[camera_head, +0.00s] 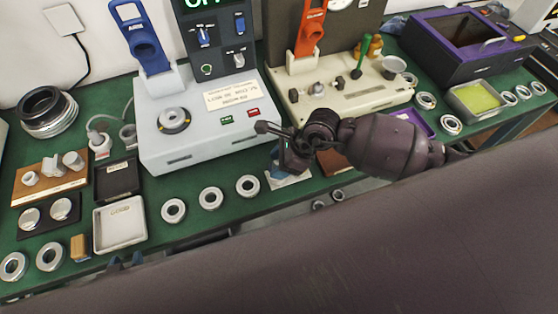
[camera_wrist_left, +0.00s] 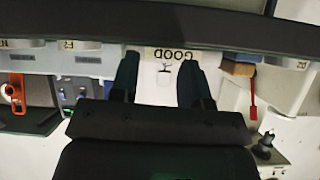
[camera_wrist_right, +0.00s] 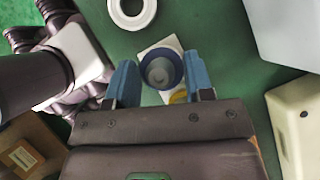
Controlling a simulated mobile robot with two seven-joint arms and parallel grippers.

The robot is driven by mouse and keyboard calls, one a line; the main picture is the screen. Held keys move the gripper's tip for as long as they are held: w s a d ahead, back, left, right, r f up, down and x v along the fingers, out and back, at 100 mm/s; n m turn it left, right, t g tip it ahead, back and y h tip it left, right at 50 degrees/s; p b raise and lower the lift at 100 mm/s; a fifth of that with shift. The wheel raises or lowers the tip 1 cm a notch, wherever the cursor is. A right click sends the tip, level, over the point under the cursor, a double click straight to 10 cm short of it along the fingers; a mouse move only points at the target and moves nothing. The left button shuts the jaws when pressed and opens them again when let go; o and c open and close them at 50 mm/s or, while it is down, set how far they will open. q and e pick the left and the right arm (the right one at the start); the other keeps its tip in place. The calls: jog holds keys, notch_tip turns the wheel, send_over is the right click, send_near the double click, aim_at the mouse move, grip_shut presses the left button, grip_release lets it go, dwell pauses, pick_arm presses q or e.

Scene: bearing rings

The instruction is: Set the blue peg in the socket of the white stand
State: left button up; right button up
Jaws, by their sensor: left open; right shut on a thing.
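In the right wrist view, the blue peg (camera_wrist_right: 178,57) appears end-on as a dark blue round with a grey middle. My right gripper (camera_wrist_right: 161,78) is shut on it, one finger on each side. The white stand (camera_wrist_right: 148,48) lies behind the peg on the green bench; the peg and fingers cover its socket, so I cannot tell how deep the peg sits. In the head view my right gripper (camera_head: 287,165) is over the white stand (camera_head: 289,181). My left gripper (camera_wrist_left: 158,88) is open and empty in the left wrist view; only its tips show at the head view's lower edge.
A grey machine (camera_head: 190,130) stands behind and left of the stand, a cream panel (camera_head: 345,95) behind right. Several metal rings (camera_head: 211,198) lie left of the stand. A pale tray (camera_head: 120,232) and a wooden block (camera_head: 80,246) are further left. A brown box (camera_wrist_right: 30,150) is near my right gripper.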

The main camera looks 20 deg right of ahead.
jog(key=shift+f+b, duration=0.7)
jog(key=shift+f, duration=0.4)
jog(key=o, duration=1.2)
jog(key=shift+c, duration=0.2)
jog(key=v, duration=1.1)
jog(key=shift+d, duration=0.1)
